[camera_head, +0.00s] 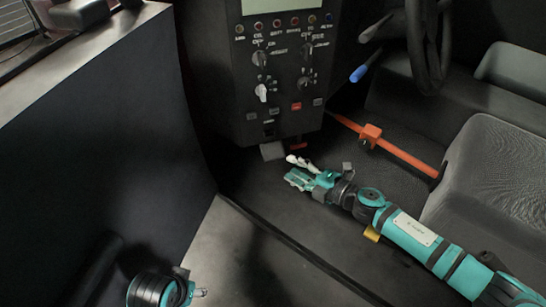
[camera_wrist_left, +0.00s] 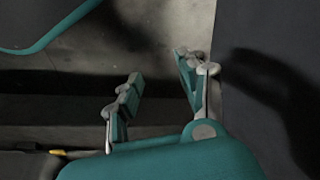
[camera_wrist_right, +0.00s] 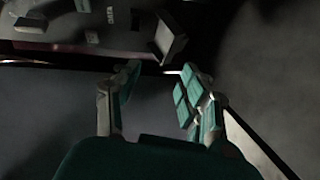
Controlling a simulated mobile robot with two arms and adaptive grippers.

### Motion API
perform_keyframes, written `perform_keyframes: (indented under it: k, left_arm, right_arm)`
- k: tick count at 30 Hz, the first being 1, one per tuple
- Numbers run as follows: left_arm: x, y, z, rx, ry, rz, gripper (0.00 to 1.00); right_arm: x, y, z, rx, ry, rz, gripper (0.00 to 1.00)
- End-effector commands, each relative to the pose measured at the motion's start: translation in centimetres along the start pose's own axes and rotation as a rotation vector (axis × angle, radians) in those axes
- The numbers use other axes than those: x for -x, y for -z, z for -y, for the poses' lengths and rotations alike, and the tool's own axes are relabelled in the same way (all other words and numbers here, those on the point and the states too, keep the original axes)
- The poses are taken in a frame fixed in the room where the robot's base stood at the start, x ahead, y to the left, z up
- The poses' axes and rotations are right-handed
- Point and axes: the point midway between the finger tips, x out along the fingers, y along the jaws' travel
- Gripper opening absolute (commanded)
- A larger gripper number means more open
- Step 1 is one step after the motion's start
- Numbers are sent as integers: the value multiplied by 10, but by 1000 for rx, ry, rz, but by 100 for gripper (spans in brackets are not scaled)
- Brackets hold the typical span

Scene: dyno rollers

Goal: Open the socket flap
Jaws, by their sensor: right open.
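A black control console (camera_head: 285,85) stands at the back with knobs, lamps and a screen. A small grey flap (camera_head: 272,150) sits at its lower edge, which I take to be the socket flap. In the right wrist view the flap (camera_wrist_right: 170,40) shows as a pale, tilted plate beyond my fingertips; I cannot tell how far it is open. My right gripper (camera_head: 291,170) is open and empty, just below and right of the flap, apart from it. My left gripper (camera_head: 197,292) is low at the left; its fingers (camera_wrist_left: 162,72) are apart and empty in the left wrist view.
An orange bar with a clamp (camera_head: 370,134) runs right of the console toward a grey seat (camera_head: 492,165). A steering wheel (camera_head: 428,50) and a blue-ended lever (camera_head: 359,73) are at upper right. A dark wall panel (camera_head: 110,120) closes the left. The grey floor in front is clear.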

Motion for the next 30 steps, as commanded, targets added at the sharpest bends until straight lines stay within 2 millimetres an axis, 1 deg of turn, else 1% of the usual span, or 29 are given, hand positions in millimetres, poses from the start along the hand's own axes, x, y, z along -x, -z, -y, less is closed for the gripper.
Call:
perform_keyframes:
  k: [1, 6, 8, 12, 16, 25, 26, 30]
  left_arm:
    - [5, 1, 0, 0, 1, -6, 40]
    - [29, 2, 1, 2, 3, -19, 40]
    - [37, 2, 1, 2, 4, -23, 40]
    - [46, 1, 2, 3, 4, -26, 40]
    - [50, 1, 2, 3, 5, -28, 40]
    - [52, 1, 2, 3, 5, -28, 40]
    - [52, 1, 2, 3, 5, -29, 40]
    - [52, 1, 2, 3, 5, -29, 40]
  right_arm:
    - [-13, 0, 0, -1, -3, 0, 43]
    - [-48, 0, 1, 0, -3, 1, 43]
    - [-58, 0, 1, -1, -2, 0, 43]
    - [-74, 0, 0, -2, -2, 1, 43]
    - [-83, 0, -2, 0, -5, -1, 43]
    - [-85, 0, -5, 1, -8, -1, 43]
    - [-85, 0, -5, 1, -8, -1, 48]
    - [-85, 1, -6, 1, -10, -1, 30]
